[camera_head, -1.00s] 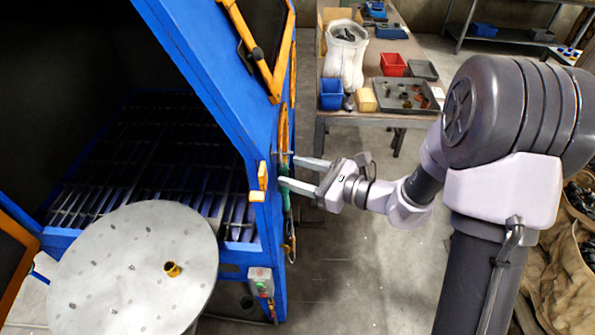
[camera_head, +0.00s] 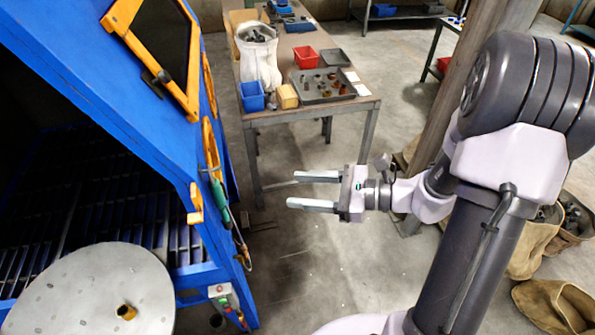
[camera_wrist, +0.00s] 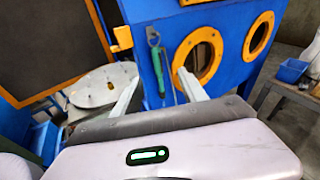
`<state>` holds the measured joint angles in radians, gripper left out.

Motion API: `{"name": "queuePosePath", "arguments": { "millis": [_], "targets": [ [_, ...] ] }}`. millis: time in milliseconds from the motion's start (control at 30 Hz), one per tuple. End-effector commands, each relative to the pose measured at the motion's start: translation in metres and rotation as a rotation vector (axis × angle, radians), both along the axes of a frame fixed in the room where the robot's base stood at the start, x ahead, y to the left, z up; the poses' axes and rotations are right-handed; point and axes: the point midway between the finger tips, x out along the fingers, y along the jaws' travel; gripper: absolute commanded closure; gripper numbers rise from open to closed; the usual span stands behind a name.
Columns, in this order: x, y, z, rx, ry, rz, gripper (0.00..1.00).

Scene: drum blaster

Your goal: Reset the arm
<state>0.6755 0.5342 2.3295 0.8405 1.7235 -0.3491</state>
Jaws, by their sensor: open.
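My gripper (camera_head: 315,191) is open and empty, held out level over the concrete floor, with its two fingers apart and pointing left toward the blue blaster cabinet (camera_head: 110,85). A gap of floor lies between the fingertips and the cabinet. My arm runs from the gripper to the right side of the head view. In the wrist view the two fingers (camera_wrist: 158,92) also stand apart with nothing between them, and the cabinet's side (camera_wrist: 222,75) with its orange-rimmed round ports is ahead.
A round grey turntable (camera_head: 85,290) with a small brass-coloured part (camera_head: 126,312) is at lower left. A workbench (camera_head: 300,115) stands behind my gripper, holding a white sack (camera_head: 258,60), a blue bin (camera_head: 251,97), a red bin (camera_head: 305,57) and a parts tray (camera_head: 322,88). Brown sacks (camera_head: 555,303) lie at right.

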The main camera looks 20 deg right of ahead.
Motion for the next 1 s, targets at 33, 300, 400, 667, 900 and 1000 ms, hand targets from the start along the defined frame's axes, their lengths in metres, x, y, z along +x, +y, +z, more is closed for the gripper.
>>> {"name": "queuePosePath", "arguments": {
  "millis": [33, 300, 400, 667, 900, 1000],
  "targets": [
    [0.000, -0.001, 0.000, 0.000, 0.000, 0.000, 0.50],
    [-0.067, 0.064, -0.002, -0.403, -0.140, 0.402, 0.50],
    [-0.118, 0.075, -0.016, -0.796, -0.310, 0.672, 0.50],
    [-0.148, 0.043, -0.003, -1.540, -0.779, 0.877, 0.50],
    [-0.147, 0.036, 0.010, -1.649, -0.861, 0.871, 0.50],
    [-0.147, 0.036, 0.010, -1.647, -0.860, 0.871, 0.50]
  ]
}}
